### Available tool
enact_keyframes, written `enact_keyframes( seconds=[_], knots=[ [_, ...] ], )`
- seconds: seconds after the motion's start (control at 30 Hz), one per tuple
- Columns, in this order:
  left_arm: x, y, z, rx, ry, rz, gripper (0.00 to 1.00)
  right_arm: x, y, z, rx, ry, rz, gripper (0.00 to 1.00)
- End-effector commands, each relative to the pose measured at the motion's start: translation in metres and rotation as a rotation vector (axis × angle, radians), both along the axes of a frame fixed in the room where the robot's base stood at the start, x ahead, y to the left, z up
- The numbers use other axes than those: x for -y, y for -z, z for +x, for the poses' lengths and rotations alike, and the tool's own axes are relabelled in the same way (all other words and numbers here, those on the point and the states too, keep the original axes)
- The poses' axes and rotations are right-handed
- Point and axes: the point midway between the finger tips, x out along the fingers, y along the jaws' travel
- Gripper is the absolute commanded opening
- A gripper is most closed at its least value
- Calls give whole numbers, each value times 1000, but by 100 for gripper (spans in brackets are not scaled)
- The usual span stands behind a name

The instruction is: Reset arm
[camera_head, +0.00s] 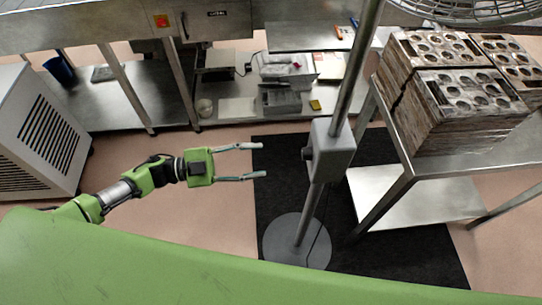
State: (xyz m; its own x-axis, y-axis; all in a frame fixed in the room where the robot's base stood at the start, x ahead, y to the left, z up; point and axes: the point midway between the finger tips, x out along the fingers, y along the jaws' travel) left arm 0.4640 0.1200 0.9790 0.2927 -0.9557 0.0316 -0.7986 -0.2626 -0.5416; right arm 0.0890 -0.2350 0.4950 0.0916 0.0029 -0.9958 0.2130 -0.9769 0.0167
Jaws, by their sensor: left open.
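My left gripper (262,161) shows in the middle of the head view, at the end of my green and black left arm, which comes in from the left. Its two grey fingers are spread apart and point to the right, with nothing between them. It hangs over the left edge of a black floor mat (276,190), left of a metal fan stand (326,150). My right arm and gripper are not in view.
Stacked brown moulds (462,115) stand on a metal table (410,166) at the right. A steel bench (110,22) with a lower shelf runs along the back. A grey vented machine (38,130) stands at the left. Pinkish floor (225,220) lies bare beneath the arm.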

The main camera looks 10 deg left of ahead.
Motion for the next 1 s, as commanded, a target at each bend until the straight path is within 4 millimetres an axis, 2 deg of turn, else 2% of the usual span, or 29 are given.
enact_keyframes(
  seconds=[0.2, 0.67, 0.73, 0.77, 0.87, 0.97, 1.0],
  knots=[
    [-9, 0, -3, 1, 1, -1, 41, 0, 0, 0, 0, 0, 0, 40],
    [-8, 0, -2, 0, -1, -1, 41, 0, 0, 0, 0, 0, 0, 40],
    [-9, 6, 1, -6, -20, 0, 41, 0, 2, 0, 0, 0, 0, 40],
    [-10, 11, 4, -12, -41, 1, 41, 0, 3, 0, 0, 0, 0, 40],
    [-18, 44, 24, -56, -166, 12, 41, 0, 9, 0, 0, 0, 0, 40],
    [-38, 103, 47, -145, -370, 42, 41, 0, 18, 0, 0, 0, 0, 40],
    [-50, 132, 52, -193, -457, 61, 41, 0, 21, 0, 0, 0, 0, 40]
  ],
)
